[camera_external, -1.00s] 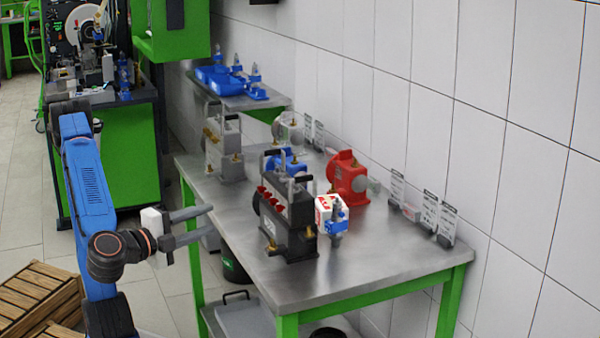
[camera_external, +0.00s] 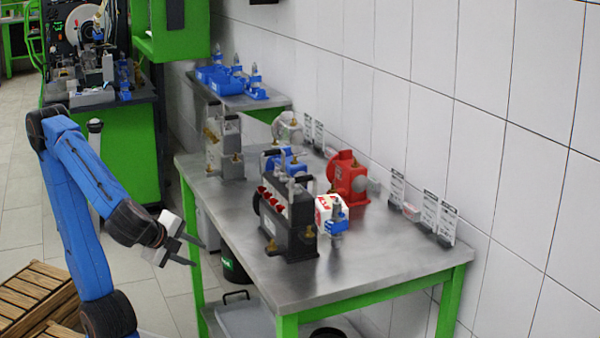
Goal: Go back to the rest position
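My gripper (camera_external: 192,252) hangs in the air just left of the steel table's left edge, its two dark fingers apart with nothing visible between them. It points right and slightly down. My blue arm (camera_external: 95,185) rises at the left, bends at an elbow near the top and slopes down to the gripper. The steel table (camera_external: 375,265) on green legs stands right of the gripper, which appears clear of it.
On the table are a black pump unit with red parts (camera_external: 290,222), a red pump (camera_external: 347,180), a grey unit (camera_external: 224,150) and a white-blue block (camera_external: 328,215). Wooden crates (camera_external: 30,290) lie at lower left. A green cabinet (camera_external: 125,150) stands behind my arm.

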